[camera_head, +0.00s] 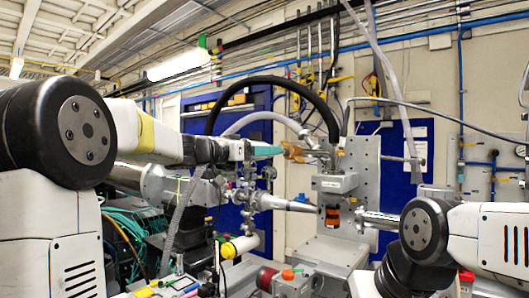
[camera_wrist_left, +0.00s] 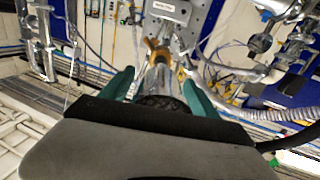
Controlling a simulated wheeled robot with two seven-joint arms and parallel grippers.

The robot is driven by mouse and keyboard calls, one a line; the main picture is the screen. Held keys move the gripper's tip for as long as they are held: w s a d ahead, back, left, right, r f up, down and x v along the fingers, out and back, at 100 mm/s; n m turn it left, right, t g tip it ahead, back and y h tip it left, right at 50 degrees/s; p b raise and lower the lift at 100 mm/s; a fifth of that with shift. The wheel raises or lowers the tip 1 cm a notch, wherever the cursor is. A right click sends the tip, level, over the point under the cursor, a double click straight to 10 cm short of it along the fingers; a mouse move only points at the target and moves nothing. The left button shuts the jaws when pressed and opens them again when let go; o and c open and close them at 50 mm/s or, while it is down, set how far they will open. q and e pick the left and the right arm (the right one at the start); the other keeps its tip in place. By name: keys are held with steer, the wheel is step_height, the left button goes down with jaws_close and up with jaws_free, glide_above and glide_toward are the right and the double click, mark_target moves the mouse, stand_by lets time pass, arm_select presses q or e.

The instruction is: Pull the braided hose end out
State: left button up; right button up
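A grey braided hose (camera_head: 262,116) arches behind my left gripper and comes down at a grey metal housing (camera_head: 336,183). A brass-coloured fitting (camera_head: 293,151) sits beside the housing, just right of my left fingertips. My left gripper (camera_head: 264,151) has teal fingers and points right toward this fitting, apart from it. In the left wrist view the teal fingers (camera_wrist_left: 160,88) stand apart, with the brass fitting (camera_wrist_left: 157,50) beyond and between them. How the hose end joins the housing is not clear. My right arm shows at the right; its gripper is out of view.
A thick black hose (camera_head: 285,82) arches above the grey one. Metal beam pipes (camera_head: 285,204) and valves stand below my left gripper. An upright metal plate (camera_head: 362,165) stands behind the housing. Teal cables (camera_head: 137,232) lie at lower left.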

arm_select(q)
steer(key=v, duration=0.7)
steer(key=shift+s+a, duration=0.25)
steer(key=shift+a, duration=0.05)
stand_by(0.3)
